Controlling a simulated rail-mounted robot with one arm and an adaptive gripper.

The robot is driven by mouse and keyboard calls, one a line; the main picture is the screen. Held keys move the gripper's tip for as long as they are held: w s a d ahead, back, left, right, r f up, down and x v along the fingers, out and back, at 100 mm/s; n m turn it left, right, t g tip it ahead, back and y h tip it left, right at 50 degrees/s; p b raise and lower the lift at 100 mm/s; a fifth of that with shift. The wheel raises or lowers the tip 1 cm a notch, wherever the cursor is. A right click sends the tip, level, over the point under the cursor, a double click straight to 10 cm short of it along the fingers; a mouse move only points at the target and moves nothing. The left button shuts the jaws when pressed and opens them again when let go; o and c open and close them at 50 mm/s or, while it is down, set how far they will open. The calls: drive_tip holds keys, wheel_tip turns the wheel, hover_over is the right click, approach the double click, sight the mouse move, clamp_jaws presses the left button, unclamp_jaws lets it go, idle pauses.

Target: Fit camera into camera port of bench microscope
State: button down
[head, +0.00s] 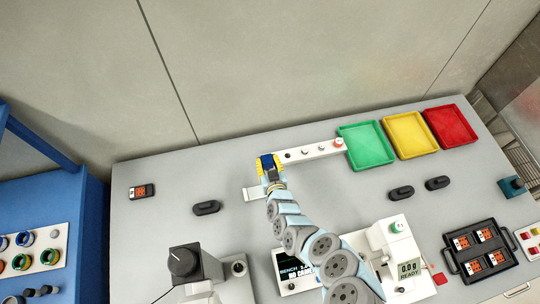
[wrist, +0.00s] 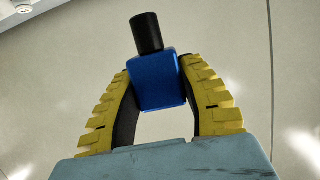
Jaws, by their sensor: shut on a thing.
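My gripper (wrist: 163,105) is shut on the camera, a blue block (wrist: 157,83) with a black cylinder (wrist: 147,33) on its end. Its yellow ribbed fingers press the block from both sides, and the cylinder points up, away from the palm. In the head view my gripper (head: 270,168) holds the camera above the back middle of the bench, near a white bar. A small screen (head: 292,270) at the front reads "BENCH S..." and "NO CAME...", partly hidden by my arm. A grey device with a black top (head: 184,262) stands left of it, possibly the microscope. I cannot make out the camera port.
Green (head: 366,146), yellow (head: 410,135) and red (head: 450,126) trays stand at the back right. A white bar (head: 315,151) with knobs lies beside the gripper. A white device (head: 398,250) reads "READY". A black tray (head: 453,267) holds orange parts. The bench's left side is mostly clear.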

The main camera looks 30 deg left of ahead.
drive_tip(key=shift+s+a+r+p, duration=0.1)
drive_tip(key=shift+s+r+p, duration=0.15)
drive_tip(key=shift+r+p, duration=0.05)
